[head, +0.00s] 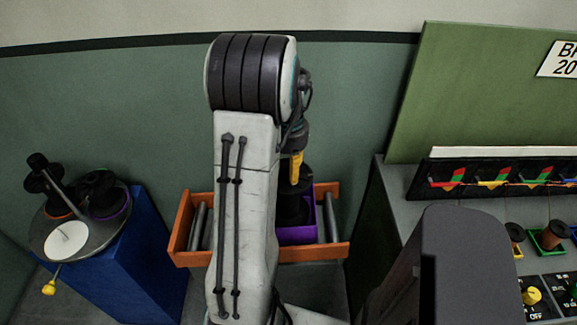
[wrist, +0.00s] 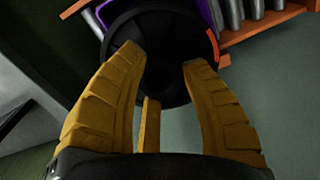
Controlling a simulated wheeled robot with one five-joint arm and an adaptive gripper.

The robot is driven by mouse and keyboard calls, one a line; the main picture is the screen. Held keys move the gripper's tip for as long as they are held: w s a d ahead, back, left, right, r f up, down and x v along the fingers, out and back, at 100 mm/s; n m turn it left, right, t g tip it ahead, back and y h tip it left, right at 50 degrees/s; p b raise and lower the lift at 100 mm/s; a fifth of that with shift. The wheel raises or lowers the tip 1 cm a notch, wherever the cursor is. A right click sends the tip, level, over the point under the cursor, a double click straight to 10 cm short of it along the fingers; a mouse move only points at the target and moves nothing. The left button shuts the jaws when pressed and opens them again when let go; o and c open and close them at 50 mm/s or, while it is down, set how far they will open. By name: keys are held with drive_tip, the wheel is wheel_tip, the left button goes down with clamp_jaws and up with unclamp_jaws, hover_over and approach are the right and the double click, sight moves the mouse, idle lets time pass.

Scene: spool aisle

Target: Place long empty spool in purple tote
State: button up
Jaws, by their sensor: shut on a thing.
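My gripper (head: 296,166) points down at the orange roller tray, its yellow fingers partly hidden by my arm. It is shut on a black empty spool (head: 293,208). In the wrist view, the yellow fingers (wrist: 163,60) close around the spool (wrist: 165,82), with its round dark flange between and beyond them. The purple tote (head: 298,236) sits in the tray, partly hidden behind my arm and the spool. The spool overlaps the tote in the head view; I cannot tell whether its lower end touches the tote floor. Purple tote wall (wrist: 215,12) also shows beyond the spool in the wrist view.
The orange tray (head: 300,254) has grey rollers. At left, a blue stand (head: 140,262) carries a round plate with black spools and a yellow knob. At right, a grey bench (head: 385,225) holds small spools in coloured trays and a control panel. A green wall stands behind.

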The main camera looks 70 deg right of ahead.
drive_tip(key=shift+f, duration=0.25)
drive_tip(key=shift+f+b, duration=0.3)
drive_tip(key=shift+b, duration=0.15)
drive_tip(key=shift+f, duration=0.15)
drive_tip(key=o, duration=1.2)
